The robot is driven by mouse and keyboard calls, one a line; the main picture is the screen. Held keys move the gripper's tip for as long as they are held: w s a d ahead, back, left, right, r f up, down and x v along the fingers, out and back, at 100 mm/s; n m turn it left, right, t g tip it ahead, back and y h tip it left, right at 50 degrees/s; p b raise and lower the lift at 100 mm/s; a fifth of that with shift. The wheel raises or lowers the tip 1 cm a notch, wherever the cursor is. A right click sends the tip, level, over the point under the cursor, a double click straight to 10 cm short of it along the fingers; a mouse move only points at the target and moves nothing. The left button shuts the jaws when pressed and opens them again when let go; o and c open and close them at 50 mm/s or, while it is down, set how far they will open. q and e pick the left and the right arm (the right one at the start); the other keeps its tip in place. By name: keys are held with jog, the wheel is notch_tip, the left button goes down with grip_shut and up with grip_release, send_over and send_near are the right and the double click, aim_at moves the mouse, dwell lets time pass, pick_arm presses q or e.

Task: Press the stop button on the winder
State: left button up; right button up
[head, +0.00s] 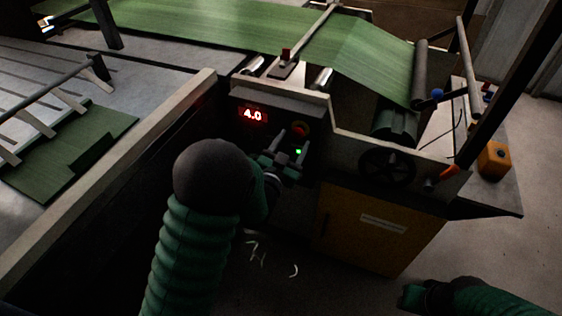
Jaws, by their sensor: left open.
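The winder's dark control panel (275,109) faces me at the middle of the head view, with a lit red display reading 4.0. A round red button (300,129), which looks like the stop button, sits on the panel to the right of the display. A small green light (298,152) glows below it. My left gripper (293,141) is open and empty in front of the panel, its fingers just below the red button. I cannot tell whether they touch the panel. My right gripper (412,296) is low at the bottom right, away from the panel; its jaws are unclear.
Green sheet material (290,38) runs over the winder's rollers. A dark handwheel (387,165) and an orange-yellow box (494,160) are on the right. A yellow cabinet (372,232) stands below the panel. A pale-topped rail (110,170) runs along the left. White scraps lie on the floor.

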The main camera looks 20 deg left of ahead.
pick_arm(q)
jog(key=s+p, duration=1)
jog(key=s, duration=0.4)
jog(key=shift+a, duration=0.25)
jog(key=shift+s, duration=0.1)
jog(key=s+r+n+g+p, duration=0.1)
jog(key=s+r+g+p, duration=0.1)
jog(key=s+g, duration=0.5)
jog(key=s+r+n+g+p, duration=0.2)
jog(key=s+r+g+p, duration=0.1)
jog(key=s+g, duration=0.4)
jog(key=shift+r+g+y+p, duration=0.3)
jog(key=shift+g+p, duration=0.4)
jog(key=shift+p, duration=0.15)
